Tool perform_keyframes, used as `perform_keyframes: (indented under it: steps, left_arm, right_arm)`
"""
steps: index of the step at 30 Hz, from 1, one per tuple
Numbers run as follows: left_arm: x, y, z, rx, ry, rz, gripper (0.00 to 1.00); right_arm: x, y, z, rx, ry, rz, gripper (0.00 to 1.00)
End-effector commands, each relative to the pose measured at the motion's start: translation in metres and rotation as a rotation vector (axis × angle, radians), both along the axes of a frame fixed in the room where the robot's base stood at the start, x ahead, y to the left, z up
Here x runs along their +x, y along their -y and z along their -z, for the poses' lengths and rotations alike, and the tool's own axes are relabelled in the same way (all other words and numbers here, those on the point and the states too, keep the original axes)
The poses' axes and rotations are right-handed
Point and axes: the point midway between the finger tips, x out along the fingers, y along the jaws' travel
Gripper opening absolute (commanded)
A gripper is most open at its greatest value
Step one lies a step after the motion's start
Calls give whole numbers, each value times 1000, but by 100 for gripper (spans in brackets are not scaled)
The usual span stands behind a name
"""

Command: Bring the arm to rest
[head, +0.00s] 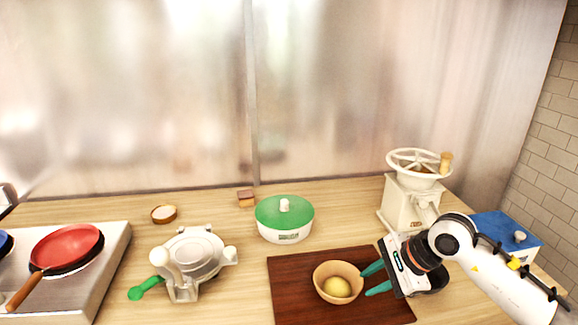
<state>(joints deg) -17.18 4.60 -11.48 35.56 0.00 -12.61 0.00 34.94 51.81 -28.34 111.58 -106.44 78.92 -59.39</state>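My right gripper (376,280) comes in from the right, low over the right part of the dark wooden board. Its two teal fingers are spread apart with nothing visible between them. The fingertips are beside the right rim of a wooden bowl (322,275), and I cannot tell whether they touch it. The bowl holds a round yellow item (337,287). My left gripper is not in view.
The dark board (290,276) lies at the front. A green-lidded pot (285,217), a press with a green handle (195,259) and a small bowl (164,214) stand left. A red pan (67,246) sits on the stove. A grinder (408,205) and blue box (507,236) are right.

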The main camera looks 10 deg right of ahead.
Motion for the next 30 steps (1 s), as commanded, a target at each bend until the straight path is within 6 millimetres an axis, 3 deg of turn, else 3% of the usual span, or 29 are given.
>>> perform_keyframes:
  steps: [3, 6, 9, 11, 15, 18, 20, 24, 25, 30]
  left_arm:
    - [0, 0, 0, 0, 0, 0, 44]
    - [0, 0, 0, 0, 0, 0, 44]
    - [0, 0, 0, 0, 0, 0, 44]
    - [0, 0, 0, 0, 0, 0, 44]
    - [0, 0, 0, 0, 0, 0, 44]
    - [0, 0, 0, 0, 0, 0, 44]
    - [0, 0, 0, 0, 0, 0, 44]
    - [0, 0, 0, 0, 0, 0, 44]
    - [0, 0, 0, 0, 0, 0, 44]
    - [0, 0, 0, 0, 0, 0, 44]
  right_arm:
    - [-11, -52, -4, 252, -11, -1, 28]
    - [-25, -105, -26, 597, -56, 42, 28]
    - [-36, -139, -61, 981, -147, 138, 28]
    - [-38, -147, -83, 1208, -217, 219, 28]
    - [-33, -130, -117, 1712, -416, 473, 28]
    - [-24, -99, -118, 2042, -577, 712, 28]
    - [-20, -76, -107, 2224, -678, 883, 28]
    - [-24, -26, -49, 2585, -905, 1358, 28]
    - [-29, -18, -32, -2589, 929, -1445, 28]
    - [-84, 7, 68, -1871, 740, -1471, 28]
